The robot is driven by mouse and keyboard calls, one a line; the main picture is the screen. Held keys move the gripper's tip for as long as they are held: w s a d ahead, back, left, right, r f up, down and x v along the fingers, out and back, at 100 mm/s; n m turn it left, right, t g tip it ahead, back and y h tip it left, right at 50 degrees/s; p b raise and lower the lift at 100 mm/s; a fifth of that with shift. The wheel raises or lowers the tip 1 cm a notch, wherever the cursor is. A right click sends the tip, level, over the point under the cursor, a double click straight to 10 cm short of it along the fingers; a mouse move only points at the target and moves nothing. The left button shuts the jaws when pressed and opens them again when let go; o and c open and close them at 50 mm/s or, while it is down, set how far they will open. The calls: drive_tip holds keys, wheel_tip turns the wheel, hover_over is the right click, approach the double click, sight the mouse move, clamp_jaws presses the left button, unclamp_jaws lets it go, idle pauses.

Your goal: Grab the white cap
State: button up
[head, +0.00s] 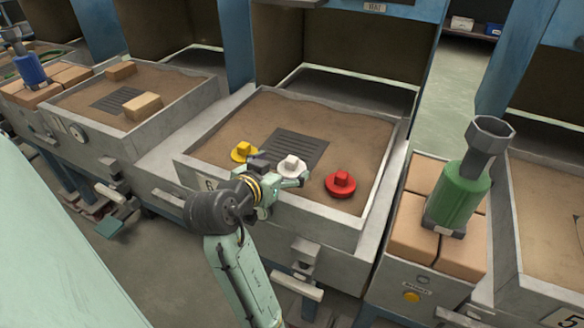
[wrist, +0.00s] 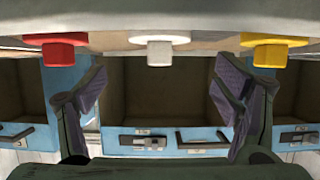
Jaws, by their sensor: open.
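The white cap (head: 291,166) sits in the sandy tray between the yellow cap (head: 243,151) on the left and the red cap (head: 341,184) on the right. My gripper (head: 281,172) is at the near side of the white cap and partly covers it in the head view. In the wrist view, which looks upside down, the white cap (wrist: 158,48) is centred between my spread, empty fingers (wrist: 161,80), ahead of the tips. The red cap (wrist: 56,49) and yellow cap (wrist: 272,48) lie outside the fingers. I cannot tell any contact with the white cap.
The tray (head: 312,223) has raised grey walls, and a dark grate (head: 298,146) lies behind the caps. A green torch-like tool (head: 459,195) stands on tan bricks (head: 412,239) at the right. Another tray (head: 190,104) with two bricks is at the left.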

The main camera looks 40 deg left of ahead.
sight(289, 163)
drive_tip(key=p+x, duration=0.1)
drive_tip(key=x, duration=0.4)
drive_tip(key=shift+w+a, duration=0.1)
drive_tip(key=shift+w, duration=0.2)
drive_tip(key=shift+c, duration=0.3)
drive_tip(key=c, duration=1.6)
